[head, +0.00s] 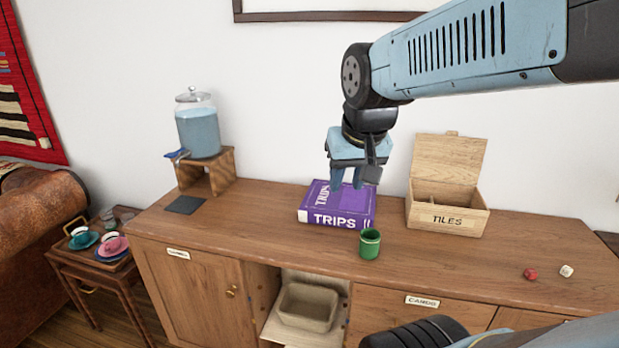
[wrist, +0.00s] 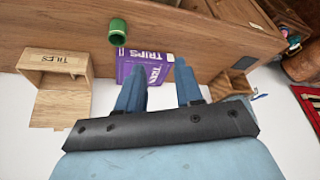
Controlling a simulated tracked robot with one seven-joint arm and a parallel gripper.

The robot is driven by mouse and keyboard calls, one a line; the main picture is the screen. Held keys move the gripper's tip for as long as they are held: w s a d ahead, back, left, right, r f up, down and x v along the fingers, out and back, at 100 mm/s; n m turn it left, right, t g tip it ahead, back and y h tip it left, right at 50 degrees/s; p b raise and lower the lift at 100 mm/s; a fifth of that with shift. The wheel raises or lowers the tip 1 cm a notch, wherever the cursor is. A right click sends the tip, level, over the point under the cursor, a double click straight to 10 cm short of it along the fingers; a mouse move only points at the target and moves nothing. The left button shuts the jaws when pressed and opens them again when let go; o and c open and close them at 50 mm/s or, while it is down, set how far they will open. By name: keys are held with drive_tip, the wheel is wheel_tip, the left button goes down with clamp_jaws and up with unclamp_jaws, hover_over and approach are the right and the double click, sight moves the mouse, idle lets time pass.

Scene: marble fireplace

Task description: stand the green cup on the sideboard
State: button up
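The green cup (head: 370,244) stands upright on the wooden sideboard (head: 465,262), near its front edge and just in front of the purple TRIPS box. It also shows in the wrist view (wrist: 118,32). My gripper (head: 347,186) hangs above the purple box, behind and above the cup. Its two blue fingers (wrist: 158,76) are apart, with nothing held between them. The gripper is clear of the cup.
The purple TRIPS box (head: 337,207) lies below my gripper. A drink dispenser (head: 198,130) stands at the left. An open niche holds a bin (head: 307,308).

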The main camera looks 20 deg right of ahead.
drive_tip(key=s, duration=0.1)
drive_tip(key=s+n, duration=0.1)
drive_tip(key=s+a+r, duration=0.1)
drive_tip(key=shift+s+n+t, duration=0.3)
drive_tip(key=shift+s+t, duration=0.05)
drive_tip(key=shift+t, duration=0.05)
drive_tip(key=shift+w, duration=0.1)
